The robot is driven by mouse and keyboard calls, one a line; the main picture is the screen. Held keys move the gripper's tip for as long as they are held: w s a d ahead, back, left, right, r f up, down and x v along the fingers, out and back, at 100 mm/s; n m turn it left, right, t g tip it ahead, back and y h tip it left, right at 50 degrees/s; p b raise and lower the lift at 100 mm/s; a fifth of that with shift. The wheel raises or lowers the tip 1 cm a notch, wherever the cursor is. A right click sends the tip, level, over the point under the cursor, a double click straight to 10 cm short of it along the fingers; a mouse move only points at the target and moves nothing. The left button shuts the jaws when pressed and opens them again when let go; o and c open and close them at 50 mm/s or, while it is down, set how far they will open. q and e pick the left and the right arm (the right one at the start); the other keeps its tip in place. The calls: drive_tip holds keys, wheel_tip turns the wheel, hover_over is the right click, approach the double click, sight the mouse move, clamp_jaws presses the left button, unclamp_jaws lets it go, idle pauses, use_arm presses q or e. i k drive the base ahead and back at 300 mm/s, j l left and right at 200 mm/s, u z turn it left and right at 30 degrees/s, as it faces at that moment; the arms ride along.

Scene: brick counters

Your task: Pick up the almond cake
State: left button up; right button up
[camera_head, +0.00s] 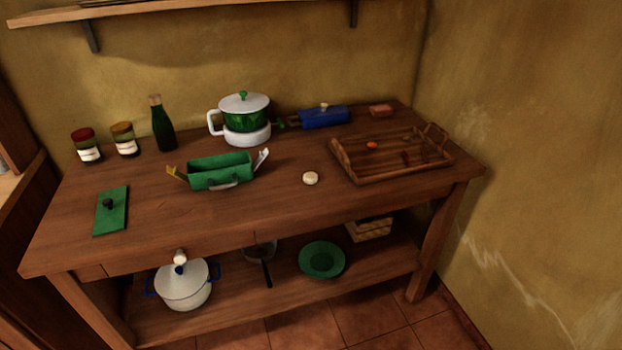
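A small round pale cream piece (310,178), which looks like the almond cake, lies flat on the wooden table (280,215) near its front edge, right of centre. Nothing touches it and it is in plain sight. It is too small for me to make out almonds on its top. Neither of my grippers shows in the head view.
A wooden tray (392,178) with small items stands right of the pale piece. A green toolbox (221,171) stands to its left. A green-and-white pot (245,108), a blue box (325,117) and a dark bottle (162,128) stand behind. The table front is mostly clear.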

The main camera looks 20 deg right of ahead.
sight(310, 178)
drive_tip(key=i+j+z, duration=0.15)
drive_tip(key=i+j, duration=0.35)
drive_tip(key=i+j+z, duration=0.2)
drive_tip(key=i+j, duration=0.25)
drive_tip(key=j, duration=0.1)
